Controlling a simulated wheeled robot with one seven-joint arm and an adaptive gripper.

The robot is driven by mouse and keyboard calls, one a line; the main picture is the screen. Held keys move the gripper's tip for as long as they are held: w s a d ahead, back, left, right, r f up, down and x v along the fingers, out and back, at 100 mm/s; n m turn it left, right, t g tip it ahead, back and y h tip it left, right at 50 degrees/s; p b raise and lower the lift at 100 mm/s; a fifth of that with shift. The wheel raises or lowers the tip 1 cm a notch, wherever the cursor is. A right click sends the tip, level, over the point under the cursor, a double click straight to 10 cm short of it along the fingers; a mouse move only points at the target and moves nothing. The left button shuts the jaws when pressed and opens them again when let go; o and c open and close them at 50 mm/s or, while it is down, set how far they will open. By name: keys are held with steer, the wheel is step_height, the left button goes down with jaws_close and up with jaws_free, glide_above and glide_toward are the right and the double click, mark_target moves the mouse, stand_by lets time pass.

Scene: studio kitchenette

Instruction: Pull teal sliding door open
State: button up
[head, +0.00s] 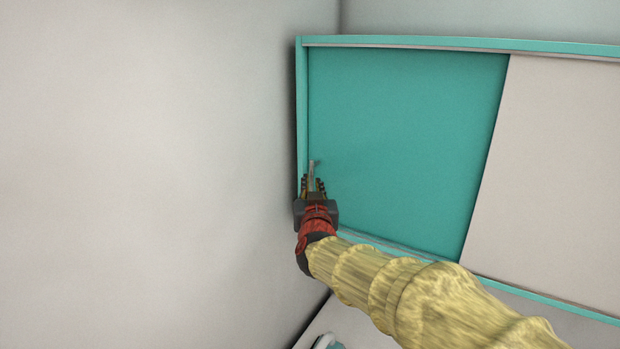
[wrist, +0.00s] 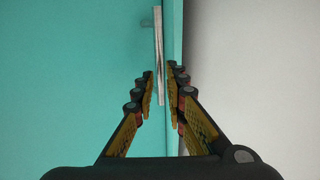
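The teal sliding door (head: 400,140) fills the left part of the wall cabinet in the head view. It also covers the left of the wrist view (wrist: 70,80). A thin grey bar handle (head: 312,168) stands near the door's left edge, and it shows upright in the wrist view (wrist: 158,50). My gripper (head: 313,182) is at the handle, near the cabinet's left side. In the wrist view my gripper's fingers (wrist: 160,75) are apart, one on each side of the handle, with small gaps visible. The handle's near end reaches between them.
A pale panel (head: 555,180) covers the right part of the cabinet. The teal cabinet frame (head: 302,110) stands close beside the handle, with a pale wall (head: 150,170) to its left. A partly hidden teal-and-white object (head: 326,342) shows at the bottom.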

mark_target(312, 180)
steer(key=shift+w+p, duration=0.35)
steer(key=shift+w, duration=1.8)
jaws_close()
steer(key=shift+f, duration=0.1)
